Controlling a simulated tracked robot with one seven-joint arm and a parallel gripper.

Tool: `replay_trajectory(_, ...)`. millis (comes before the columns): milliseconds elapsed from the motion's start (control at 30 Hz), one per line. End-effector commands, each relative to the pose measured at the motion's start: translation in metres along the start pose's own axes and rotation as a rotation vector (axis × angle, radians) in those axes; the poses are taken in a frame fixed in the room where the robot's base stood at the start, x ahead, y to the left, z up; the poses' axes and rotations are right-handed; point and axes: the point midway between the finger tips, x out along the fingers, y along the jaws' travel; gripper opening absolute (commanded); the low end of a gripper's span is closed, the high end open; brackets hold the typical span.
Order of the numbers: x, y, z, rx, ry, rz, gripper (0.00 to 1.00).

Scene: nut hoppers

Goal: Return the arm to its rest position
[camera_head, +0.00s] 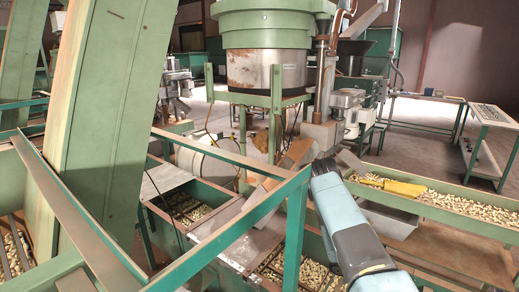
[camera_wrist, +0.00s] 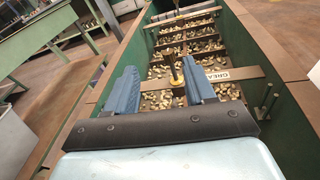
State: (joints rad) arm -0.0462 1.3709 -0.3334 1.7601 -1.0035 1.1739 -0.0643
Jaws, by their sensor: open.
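My gripper (camera_wrist: 160,92) shows in the wrist view with its two blue ridged fingers apart. Nothing is seen between the fingers except the hopper behind them. The fingers point along a long green hopper (camera_wrist: 250,55) with crossbars and nuts (camera_wrist: 195,48) inside. I cannot tell how far above the nuts the fingertips are. In the head view my blue and black arm (camera_head: 350,225) reaches up from the bottom edge, between the green frame and the nut trough. The fingers are not clear in that view.
A green frame rail (camera_head: 240,232) runs close to the left of my arm. A nut trough (camera_head: 470,207) with a yellow object (camera_head: 404,188) lies on the right. A green-topped machine (camera_head: 266,50) stands behind. Open floor shows at the back right.

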Motion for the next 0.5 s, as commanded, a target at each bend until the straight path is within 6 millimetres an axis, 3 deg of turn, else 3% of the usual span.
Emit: replay_trajectory(500,-0.058,0.016,0.087,0.175,0.185,-0.134,0.54)
